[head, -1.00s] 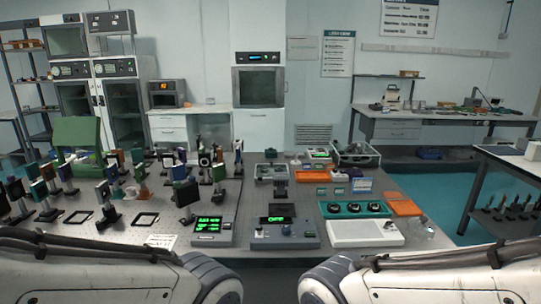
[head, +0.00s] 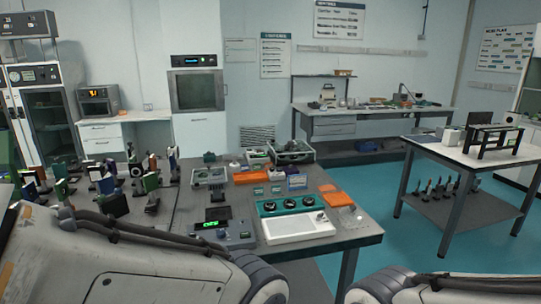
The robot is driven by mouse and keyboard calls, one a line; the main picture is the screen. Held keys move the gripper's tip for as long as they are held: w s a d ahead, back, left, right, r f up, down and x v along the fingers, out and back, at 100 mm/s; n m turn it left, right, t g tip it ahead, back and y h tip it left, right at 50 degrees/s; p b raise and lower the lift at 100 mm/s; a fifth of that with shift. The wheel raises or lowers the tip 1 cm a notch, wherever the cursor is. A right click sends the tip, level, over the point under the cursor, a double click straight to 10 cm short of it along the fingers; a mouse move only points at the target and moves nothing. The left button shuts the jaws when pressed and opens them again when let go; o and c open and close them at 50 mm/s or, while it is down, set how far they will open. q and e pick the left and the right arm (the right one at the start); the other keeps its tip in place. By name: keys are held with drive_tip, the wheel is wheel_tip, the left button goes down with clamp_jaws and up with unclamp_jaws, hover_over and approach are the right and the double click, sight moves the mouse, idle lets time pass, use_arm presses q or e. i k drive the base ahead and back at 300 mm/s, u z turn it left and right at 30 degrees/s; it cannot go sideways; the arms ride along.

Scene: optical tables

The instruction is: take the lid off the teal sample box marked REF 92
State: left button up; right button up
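I cannot make out a box marked REF 92; no such lettering is readable at this size. Two small dark green or teal items, a left one (head: 258,191) and a right one (head: 276,190), sit mid-table in the head view, too small to identify. A teal panel (head: 289,207) with three round dark dials lies in front of them. My arms show at the bottom left and bottom right, but neither gripper is in view.
The optical table (head: 352,236) carries a white flat device (head: 298,228), a control unit with green display (head: 222,234), orange trays (head: 336,199), grey bins (head: 291,151) and several optic mounts at left. A side table (head: 452,153) stands at right, with teal floor (head: 390,222) between.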

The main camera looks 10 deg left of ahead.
sight(209, 154)
drive_tip(key=z, duration=1.1)
drive_tip(key=i, duration=4.9)
drive_tip(key=u, duration=2.25)
drive_tip(key=i, duration=5.25)
